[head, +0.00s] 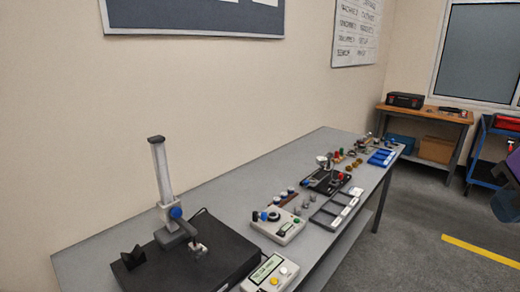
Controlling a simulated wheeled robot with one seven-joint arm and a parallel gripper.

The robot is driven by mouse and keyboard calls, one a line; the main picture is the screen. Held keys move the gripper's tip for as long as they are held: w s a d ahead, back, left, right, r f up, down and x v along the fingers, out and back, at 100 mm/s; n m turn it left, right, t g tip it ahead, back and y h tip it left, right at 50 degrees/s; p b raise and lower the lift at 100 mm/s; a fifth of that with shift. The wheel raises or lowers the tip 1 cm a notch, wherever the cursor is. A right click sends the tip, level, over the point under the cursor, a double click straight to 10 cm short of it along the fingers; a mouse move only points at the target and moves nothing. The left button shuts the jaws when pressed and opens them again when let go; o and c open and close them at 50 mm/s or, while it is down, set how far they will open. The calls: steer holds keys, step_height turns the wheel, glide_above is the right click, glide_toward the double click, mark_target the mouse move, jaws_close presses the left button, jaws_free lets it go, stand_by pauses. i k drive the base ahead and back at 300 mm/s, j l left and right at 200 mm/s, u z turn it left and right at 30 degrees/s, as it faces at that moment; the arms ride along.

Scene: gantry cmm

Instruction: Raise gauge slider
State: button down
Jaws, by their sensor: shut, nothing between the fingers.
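The height gauge stands on a black plate (220,262) at the near left end of the long grey table. Its pale upright column (160,168) has a dark cap on top. The gauge slider (172,214) is a grey block with a blue knob (176,213), low on the column. A short arm reaches from it to the right, toward a small grey block (197,250) on the plate. The gripper's fingers do not show; only a dark and purple part, probably of my arm, shows at the right edge, well away from the gauge.
A small display box with buttons (270,274) and a white control box (277,225) stand right of the plate. A black V-shaped block (133,257) sits left of the column. Trays (335,208) and small parts fill the table farther back. Floor is free right of the table.

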mark_target(173, 212)
steer(key=j+u, duration=0.3)
steer(key=j, duration=0.35)
steer(key=j+u, duration=0.3)
steer(key=j, duration=0.35)
